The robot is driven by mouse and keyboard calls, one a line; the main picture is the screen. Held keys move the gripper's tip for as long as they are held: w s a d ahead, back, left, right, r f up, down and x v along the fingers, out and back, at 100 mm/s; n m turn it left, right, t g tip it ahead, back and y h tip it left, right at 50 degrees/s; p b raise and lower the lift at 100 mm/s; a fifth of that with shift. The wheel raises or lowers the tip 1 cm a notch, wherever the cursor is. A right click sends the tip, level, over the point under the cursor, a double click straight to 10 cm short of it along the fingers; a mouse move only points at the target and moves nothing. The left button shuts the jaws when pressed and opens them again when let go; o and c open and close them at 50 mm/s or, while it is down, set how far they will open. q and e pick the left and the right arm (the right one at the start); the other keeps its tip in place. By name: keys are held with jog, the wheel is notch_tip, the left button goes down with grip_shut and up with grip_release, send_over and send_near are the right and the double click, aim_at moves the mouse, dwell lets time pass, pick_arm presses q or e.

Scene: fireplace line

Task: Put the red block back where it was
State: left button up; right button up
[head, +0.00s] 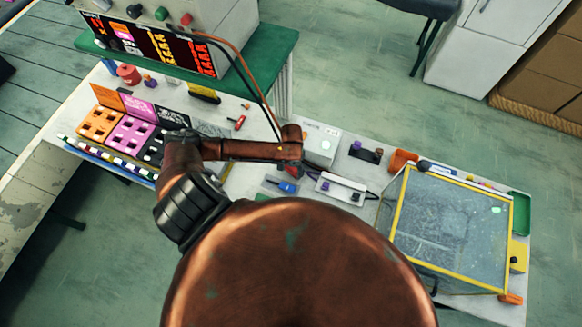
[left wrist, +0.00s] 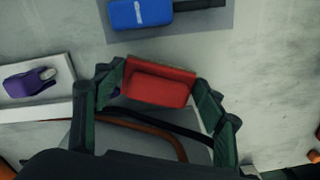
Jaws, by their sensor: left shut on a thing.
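In the left wrist view the red block (left wrist: 160,88) sits between the two green-and-black fingers of my left gripper (left wrist: 157,82), which is shut on it. In the head view this gripper (head: 290,168) is over the table, just beyond the end of my copper-coloured forearm; the red block cannot be made out clearly there. A blue block-like piece (left wrist: 140,13) lies on a grey pad (left wrist: 222,22) just above the held block in the wrist view. A purple piece (left wrist: 30,82) rests on a white tray (left wrist: 62,68) at the left. My right gripper is not in view.
Orange (head: 98,124) and pink (head: 131,136) peg panels stand at the left of the table. A yellow-framed glass box (head: 450,215) fills the right end. A white box (head: 320,147) and a dark piece (head: 366,152) stand near the gripper. Cables hang close to the arm.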

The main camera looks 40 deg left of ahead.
aim_at(291, 168)
pick_arm(q)
jog(key=shift+f+b, duration=0.35)
jog(key=shift+f, duration=0.55)
jog(key=o, duration=1.2)
jog(key=shift+o, duration=0.6)
jog(key=o, duration=0.5)
jog(key=shift+r, duration=0.1)
jog(key=shift+r, duration=3.7)
